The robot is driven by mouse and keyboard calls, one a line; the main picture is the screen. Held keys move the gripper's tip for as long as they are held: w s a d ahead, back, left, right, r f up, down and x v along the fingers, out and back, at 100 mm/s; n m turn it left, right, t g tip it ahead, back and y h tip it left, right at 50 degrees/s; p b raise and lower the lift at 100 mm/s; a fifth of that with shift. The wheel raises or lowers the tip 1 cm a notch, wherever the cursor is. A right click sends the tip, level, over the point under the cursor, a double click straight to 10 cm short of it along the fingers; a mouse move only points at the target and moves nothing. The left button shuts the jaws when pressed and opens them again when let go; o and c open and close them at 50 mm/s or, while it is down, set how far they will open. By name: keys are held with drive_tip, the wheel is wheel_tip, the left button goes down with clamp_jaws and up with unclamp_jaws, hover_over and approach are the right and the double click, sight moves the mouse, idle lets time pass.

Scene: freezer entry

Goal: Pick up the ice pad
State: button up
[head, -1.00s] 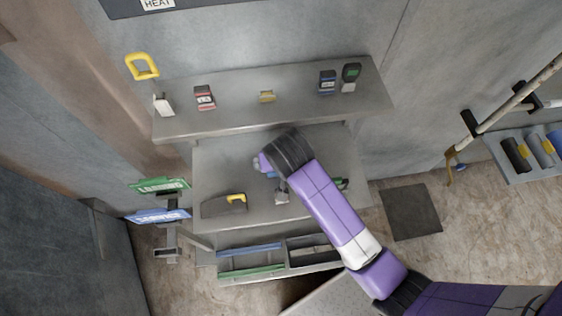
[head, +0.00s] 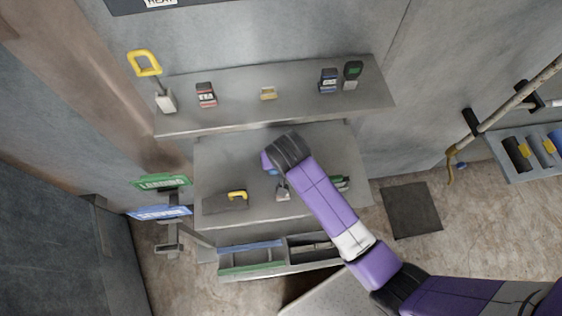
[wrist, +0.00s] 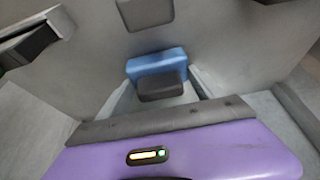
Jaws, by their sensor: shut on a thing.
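The ice pad looks like the blue block (wrist: 156,62) in the middle of the wrist view. My gripper (wrist: 161,86) is shut on it, with a dark grey fingertip pad against the block's near side. The far side of the grip is hard to make out. In the head view my purple arm reaches over the grey bench, and my dark wrist covers most of the gripper. Only a small bit of blue (head: 270,170) shows beside the wrist, above the bench top. How high the pad is above the bench is unclear.
The bench (head: 225,165) holds a scraper with a yellow handle (head: 237,196), a small grey item (head: 282,192) and a green item (head: 341,183) by my arm. A shelf (head: 225,120) with several small items stands behind. Divided trays (head: 252,258) sit below the front edge.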

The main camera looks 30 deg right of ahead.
drive_tip(key=shift+r, duration=0.15)
drive_tip(key=v, duration=0.4)
drive_tip(key=w+v, duration=0.1)
drive_tip(key=v, duration=0.1)
drive_tip(key=shift+s+d+r+b, duration=0.1)
drive_tip(key=shift+d+r+b, duration=0.15)
drive_tip(key=shift+r, duration=0.3)
drive_tip(key=s+a+b, duration=0.1)
drive_tip(key=s+a, duration=0.2)
drive_tip(key=s, duration=0.5)
drive_tip(key=s+a, duration=0.4)
drive_tip(key=s, duration=0.5)
drive_tip(key=shift+b, duration=0.4)
drive_tip(key=shift+s+a, duration=0.1)
drive_tip(key=shift+s, duration=0.05)
drive_tip(key=o, duration=0.5)
drive_tip(key=c, duration=0.3)
drive_tip(key=shift+c, duration=0.2)
drive_tip(key=shift+f, duration=0.1)
